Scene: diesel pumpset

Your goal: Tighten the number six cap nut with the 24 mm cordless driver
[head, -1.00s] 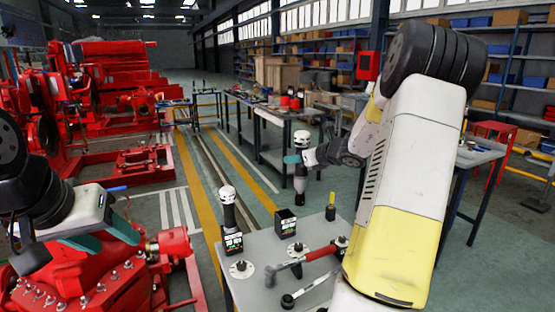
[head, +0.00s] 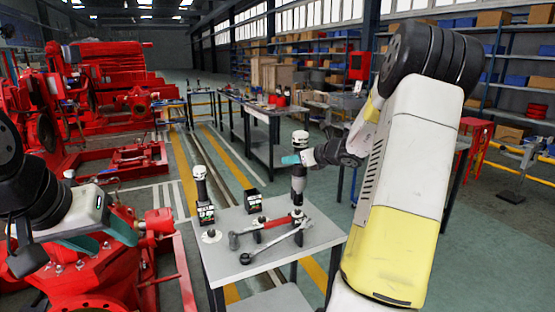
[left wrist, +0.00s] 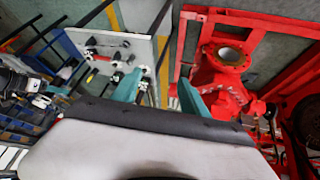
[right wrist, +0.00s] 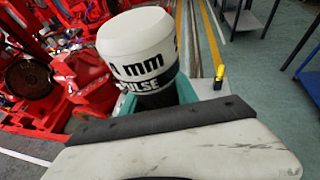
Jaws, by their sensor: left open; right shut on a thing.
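My right gripper (head: 294,159) is shut on a cordless driver (head: 299,182), held upright beside and above the tool table. In the right wrist view its white top (right wrist: 138,45) shows "mm" and "PULSE"; the size figure is partly turned away. A second, similar driver (head: 201,192) stands on the table's left side. My left gripper (head: 100,237) is open and empty over the red engine (head: 150,225) at lower left; its teal fingers also show apart in the left wrist view (left wrist: 160,92). Several small nuts sit on the engine; I cannot tell which is number six.
The grey tool table (head: 275,262) carries a red-handled hammer (head: 265,224), a wrench (head: 275,245) and a dark box (head: 253,201). More red machines (head: 105,90) stand at the back left. Workbenches stand behind. Floor is open to the right of the table.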

